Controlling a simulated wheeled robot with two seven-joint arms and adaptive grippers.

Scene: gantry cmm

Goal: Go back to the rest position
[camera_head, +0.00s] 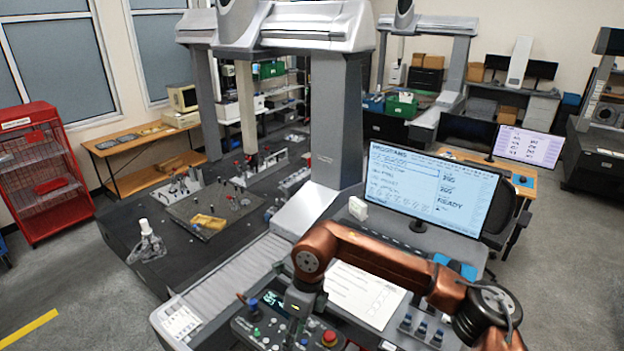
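My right arm (385,258) comes in copper-coloured from the lower right and reaches left across the desk. Its dark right gripper (296,325) points down over the control panel (256,333), near the joystick and left of the red emergency button (329,337). The fingers are small and dark against the panel, so I cannot tell whether they are open or shut, or whether they touch it. My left arm and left gripper are not in view.
A monitor (430,188) showing "READY" stands behind my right arm. A white sheet (362,293) lies under the arm. The gantry measuring machine's column (338,125) rises behind the desk beside its dark table (140,225). A red rack (42,172) stands left; grey floor is free at lower left.

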